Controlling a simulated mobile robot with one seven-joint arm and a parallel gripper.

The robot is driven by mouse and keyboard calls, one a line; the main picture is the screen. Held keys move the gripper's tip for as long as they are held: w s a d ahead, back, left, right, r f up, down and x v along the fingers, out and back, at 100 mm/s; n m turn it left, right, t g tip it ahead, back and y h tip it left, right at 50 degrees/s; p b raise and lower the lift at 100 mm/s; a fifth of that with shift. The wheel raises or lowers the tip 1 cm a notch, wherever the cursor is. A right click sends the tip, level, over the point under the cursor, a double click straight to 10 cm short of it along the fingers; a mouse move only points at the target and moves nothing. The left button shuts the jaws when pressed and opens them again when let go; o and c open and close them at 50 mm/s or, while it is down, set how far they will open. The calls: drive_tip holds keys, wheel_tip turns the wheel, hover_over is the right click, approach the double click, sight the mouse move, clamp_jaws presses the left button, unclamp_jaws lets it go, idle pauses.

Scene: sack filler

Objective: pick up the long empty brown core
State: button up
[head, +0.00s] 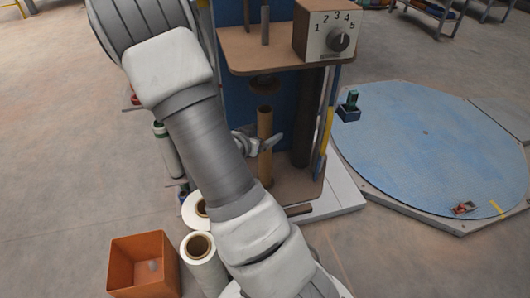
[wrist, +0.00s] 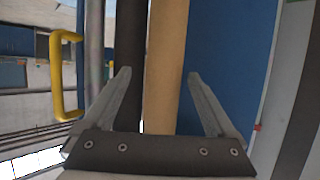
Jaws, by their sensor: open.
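The long brown core (head: 265,122) stands upright on the lower brown shelf of the blue sack filler, its open top end showing. My gripper (head: 262,143) is open at about the core's mid-height, coming in from the left. In the wrist view the core (wrist: 166,55) runs up between the two open fingers of my gripper (wrist: 158,73), nearer the right finger. I cannot tell whether a finger touches it. Part of the core is hidden behind the gripper in the head view.
A dark post (head: 308,115) stands right of the core. The upper shelf (head: 245,52) with a numbered dial box (head: 328,32) is above. White film rolls (head: 202,262) and an orange bin (head: 140,268) stand at front left. A blue turntable (head: 430,145) lies right.

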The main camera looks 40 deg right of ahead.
drive_tip(key=b+x, duration=0.1)
drive_tip(key=x, duration=0.4)
drive_tip(key=shift+w+a+f, duration=0.1)
drive_tip(key=shift+w+a, duration=0.05)
clamp_jaws()
